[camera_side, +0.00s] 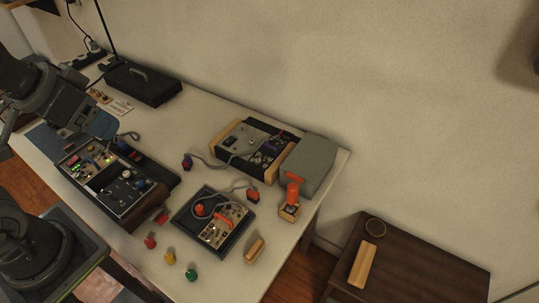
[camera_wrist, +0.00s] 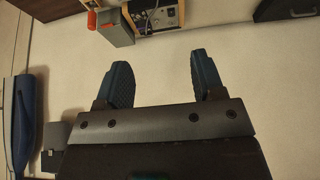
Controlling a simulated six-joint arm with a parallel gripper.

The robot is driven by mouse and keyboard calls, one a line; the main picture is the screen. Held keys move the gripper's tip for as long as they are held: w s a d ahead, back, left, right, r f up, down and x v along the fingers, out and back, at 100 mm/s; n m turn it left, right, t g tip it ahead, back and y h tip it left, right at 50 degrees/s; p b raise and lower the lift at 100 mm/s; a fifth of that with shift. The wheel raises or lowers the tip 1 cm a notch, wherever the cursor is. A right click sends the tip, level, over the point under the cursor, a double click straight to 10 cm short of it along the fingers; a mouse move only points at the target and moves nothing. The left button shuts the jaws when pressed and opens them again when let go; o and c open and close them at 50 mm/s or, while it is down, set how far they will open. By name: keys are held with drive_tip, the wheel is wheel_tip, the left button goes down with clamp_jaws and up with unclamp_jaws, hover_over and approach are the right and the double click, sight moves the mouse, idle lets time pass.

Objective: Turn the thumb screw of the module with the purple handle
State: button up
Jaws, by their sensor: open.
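A case with wooden sides (camera_side: 243,145) stands at the back right of the table, with a small purple part (camera_side: 269,149) on its right half. This may be the purple handle; its thumb screw is too small to make out. In the wrist view a metal panel with dark round parts (camera_wrist: 157,15) shows at the top edge; no purple is clear there. My gripper (camera_wrist: 163,80) is open and empty, its two blue fingers wide apart over bare pale surface. In the side view my gripper (camera_side: 103,124) hangs near the left rack, well left of the wooden-sided case.
A module rack (camera_side: 122,190) is at the left. A black tray with an orange-handled module (camera_side: 225,220) is at front centre. A grey box (camera_side: 310,162) and an orange-topped wooden block (camera_side: 290,207) stand at the right. Cables loop between. Coloured knobs (camera_side: 169,258) line the front. A black case (camera_side: 140,83) lies behind.

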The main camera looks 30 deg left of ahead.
drive_tip(key=shift+w+r, duration=0.15)
drive_tip(key=shift+w, duration=0.1)
drive_tip(key=shift+c, duration=1.3)
drive_tip(key=shift+m+g, duration=0.5)
drive_tip(key=shift+g, duration=0.4)
drive_tip(key=w, duration=0.3)
drive_tip(key=w+d, duration=0.1)
drive_tip(key=w, duration=0.2)
drive_tip(key=w+r, duration=0.1)
drive_tip(key=w, duration=0.2)
drive_tip(key=shift+d, duration=0.4)
drive_tip(key=shift+c, duration=0.3)
drive_tip(key=m+g, duration=0.2)
drive_tip(key=g, duration=0.2)
hover_over(258, 160)
wheel_tip(258, 160, down, 18)
wheel_tip(258, 160, down, 14)
drive_tip(key=shift+r, duration=0.1)
drive_tip(key=shift+c, duration=0.3)
clamp_jaws()
